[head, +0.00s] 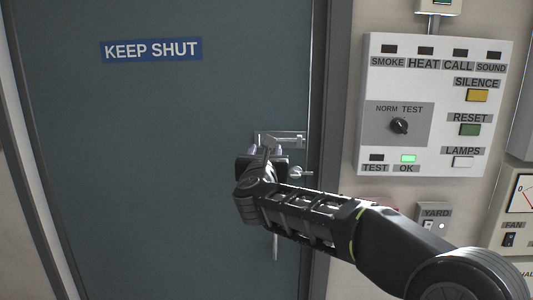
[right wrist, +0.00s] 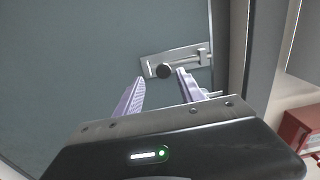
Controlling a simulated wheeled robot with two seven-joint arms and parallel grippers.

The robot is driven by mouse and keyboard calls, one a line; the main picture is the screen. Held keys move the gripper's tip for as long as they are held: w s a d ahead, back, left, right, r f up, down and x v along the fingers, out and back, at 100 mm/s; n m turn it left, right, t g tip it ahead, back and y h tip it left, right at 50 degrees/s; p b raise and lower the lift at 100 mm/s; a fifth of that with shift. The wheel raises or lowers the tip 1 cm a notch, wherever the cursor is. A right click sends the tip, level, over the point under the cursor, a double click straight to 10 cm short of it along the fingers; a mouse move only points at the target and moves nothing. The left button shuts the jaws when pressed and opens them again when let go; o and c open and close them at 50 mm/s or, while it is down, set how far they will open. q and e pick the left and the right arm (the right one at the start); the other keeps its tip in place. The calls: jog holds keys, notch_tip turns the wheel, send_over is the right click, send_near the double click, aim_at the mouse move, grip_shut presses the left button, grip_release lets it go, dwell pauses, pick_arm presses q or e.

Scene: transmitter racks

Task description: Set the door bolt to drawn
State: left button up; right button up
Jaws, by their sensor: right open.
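The door bolt (head: 290,138) is a pale metal plate with a sliding bar, mounted near the right edge of the grey-blue door (head: 160,150).
A door handle (head: 275,245) hangs below my right wrist, and a small round lock (head: 297,172) is beside it. A white alarm panel (head: 437,105) is on the wall right of the door frame (head: 333,100). A red box (right wrist: 302,130) is low at the right.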

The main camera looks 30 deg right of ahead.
jog(key=v, duration=0.3)
dwell(0.5)
